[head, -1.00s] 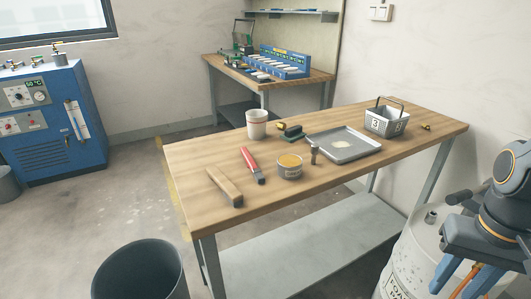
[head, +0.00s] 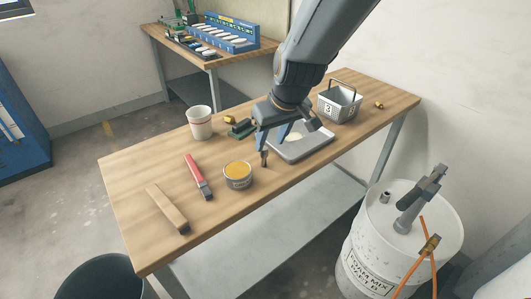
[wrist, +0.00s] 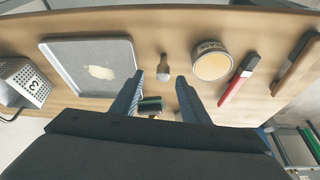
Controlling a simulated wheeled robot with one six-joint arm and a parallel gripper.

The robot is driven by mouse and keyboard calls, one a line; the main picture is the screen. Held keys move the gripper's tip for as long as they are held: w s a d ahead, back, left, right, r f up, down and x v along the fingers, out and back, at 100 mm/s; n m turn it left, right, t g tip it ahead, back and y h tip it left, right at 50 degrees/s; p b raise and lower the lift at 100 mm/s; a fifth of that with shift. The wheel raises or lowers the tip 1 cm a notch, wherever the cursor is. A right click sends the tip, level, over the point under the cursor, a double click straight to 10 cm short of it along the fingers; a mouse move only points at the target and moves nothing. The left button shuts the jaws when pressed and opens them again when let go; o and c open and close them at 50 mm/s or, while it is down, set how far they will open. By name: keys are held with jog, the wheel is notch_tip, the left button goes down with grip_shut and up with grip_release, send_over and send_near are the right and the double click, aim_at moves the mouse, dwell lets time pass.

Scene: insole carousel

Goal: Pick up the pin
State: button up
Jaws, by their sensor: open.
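The pin (head: 264,159) is a small dark upright piece on the wooden table, between the tin of yellow stuff and the grey tray. In the wrist view the pin (wrist: 163,68) shows a brown upper part and a paler rounded end, just beyond the fingertips and between their lines. My gripper (head: 271,140) has blue fingers and hangs above the table close to the pin, hiding part of the tray in the head view. In the wrist view my gripper (wrist: 158,80) is open, with nothing between its fingertips.
The tin (head: 238,176) stands close left of the pin, and the tray (head: 318,148) lies to its right. The front table strip is clear.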

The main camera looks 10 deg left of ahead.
aim_at(265, 149)
jog(key=shift+w+a+f, duration=0.1)
jog(key=shift+a+f, duration=0.15)
jog(key=shift+f, duration=0.25)
jog(key=shift+a+f, duration=0.25)
jog(key=shift+f, duration=0.25)
jog(key=shift+p+x, duration=0.65)
jog(key=shift+x, duration=1.4)
jog(key=shift+a, duration=0.1)
grip_shut()
